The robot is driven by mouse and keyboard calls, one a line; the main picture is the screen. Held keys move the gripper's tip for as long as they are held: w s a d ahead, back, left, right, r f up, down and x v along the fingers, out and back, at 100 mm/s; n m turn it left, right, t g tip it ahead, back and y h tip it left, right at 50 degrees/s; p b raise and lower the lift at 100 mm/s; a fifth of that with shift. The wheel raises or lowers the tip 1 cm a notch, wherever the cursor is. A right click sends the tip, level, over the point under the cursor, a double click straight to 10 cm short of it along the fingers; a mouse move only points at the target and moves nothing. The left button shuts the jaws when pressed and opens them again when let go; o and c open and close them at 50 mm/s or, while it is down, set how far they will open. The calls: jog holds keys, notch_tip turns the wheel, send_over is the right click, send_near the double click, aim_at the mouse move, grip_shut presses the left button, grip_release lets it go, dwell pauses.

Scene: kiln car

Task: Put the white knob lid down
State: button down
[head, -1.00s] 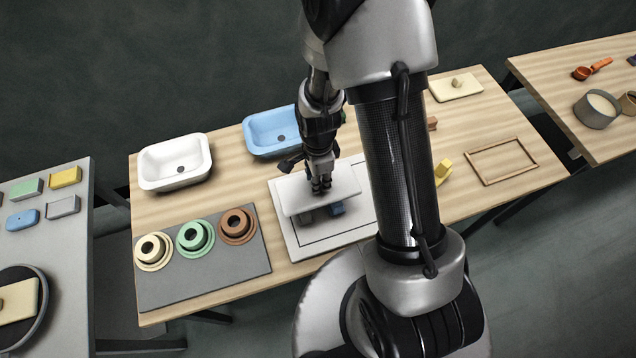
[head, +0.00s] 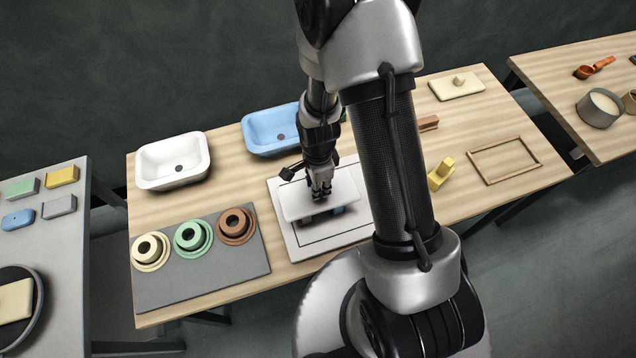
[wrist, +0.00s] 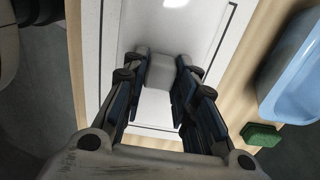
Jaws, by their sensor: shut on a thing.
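The white lid (head: 292,206) is a flat rectangular plate, roughly level over a white board (head: 292,241) with a dark rectangular outline. My gripper (head: 320,194) is above the lid's middle and shut on its knob. In the wrist view, the pale block-shaped knob (wrist: 161,72) sits between the fingers of my gripper (wrist: 160,78). A blue thing (head: 338,210) and something dark show in the gap under the lid's front edge; most of both is hidden. I cannot tell whether the lid touches them.
A grey mat (head: 190,284) with several ringed pieces lies left of the board. White (head: 173,163) and blue (head: 273,132) basins stand behind. A yellow piece (head: 440,174) and a wooden frame (head: 504,160) are to the right. In the wrist view, a green block (wrist: 262,135) lies near the blue basin.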

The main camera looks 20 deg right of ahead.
jog(key=c, duration=1.3)
grip_release()
jog(key=shift+r+p, duration=0.6)
notch_tip(320, 180, up, 21)
jog(key=s+n+t+p, duration=0.1)
jog(key=n+p, duration=0.1)
jog(key=n, duration=0.2)
jog(key=s+r+n+t, duration=0.3)
jog(key=s+r+n, duration=1.1)
jog(key=r, duration=0.1)
jog(key=shift+r+t, duration=0.2)
jog(key=shift+t, duration=0.1)
